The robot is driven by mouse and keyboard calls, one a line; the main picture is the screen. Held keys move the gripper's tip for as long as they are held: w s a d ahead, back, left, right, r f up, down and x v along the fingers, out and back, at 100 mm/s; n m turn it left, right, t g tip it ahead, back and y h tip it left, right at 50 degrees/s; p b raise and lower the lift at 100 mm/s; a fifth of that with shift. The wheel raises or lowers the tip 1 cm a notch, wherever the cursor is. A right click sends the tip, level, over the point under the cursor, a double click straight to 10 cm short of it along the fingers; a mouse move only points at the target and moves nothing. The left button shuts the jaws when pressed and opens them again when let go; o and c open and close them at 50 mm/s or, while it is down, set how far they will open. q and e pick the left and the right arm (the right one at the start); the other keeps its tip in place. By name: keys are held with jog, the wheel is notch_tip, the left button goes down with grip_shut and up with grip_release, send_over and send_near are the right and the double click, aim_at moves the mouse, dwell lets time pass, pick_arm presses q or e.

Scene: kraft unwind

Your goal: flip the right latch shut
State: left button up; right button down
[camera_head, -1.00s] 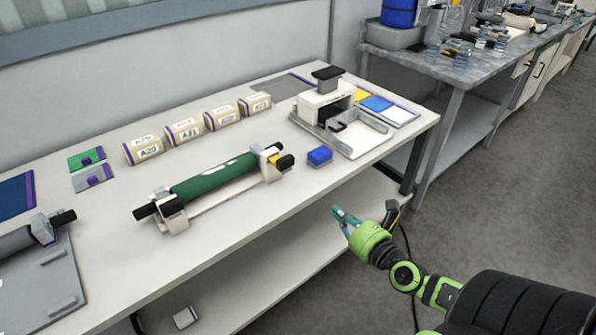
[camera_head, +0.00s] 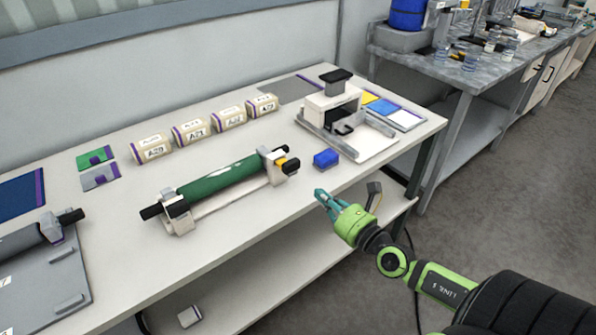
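A green roll (camera_head: 218,178) lies on a shaft between two white end stands on the table. The right stand (camera_head: 275,165) carries the right latch (camera_head: 281,163), a small part with yellow on it, beside the black shaft end. The latch is too small to tell its exact position. The left stand (camera_head: 178,213) has a grey and black latch on top. My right gripper (camera_head: 320,198), with teal fingers, is at the table's front edge, below and right of the right stand. Its fingers look slightly apart, with nothing between them. It touches nothing that I can see. My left gripper is not in view.
A blue block (camera_head: 326,159) sits on the table between the right stand and a white machine (camera_head: 333,105). A grey fixture (camera_head: 40,270) is at the left. The front table strip is clear.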

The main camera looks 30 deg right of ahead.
aim_at(291, 169)
jog(key=w, duration=0.5)
jog(key=w+p, duration=0.1)
jog(key=w, duration=0.2)
jog(key=shift+w+a, duration=0.2)
jog(key=shift+a, duration=0.15)
jog(key=shift+w, duration=0.75)
jog(key=shift+w, duration=0.1)
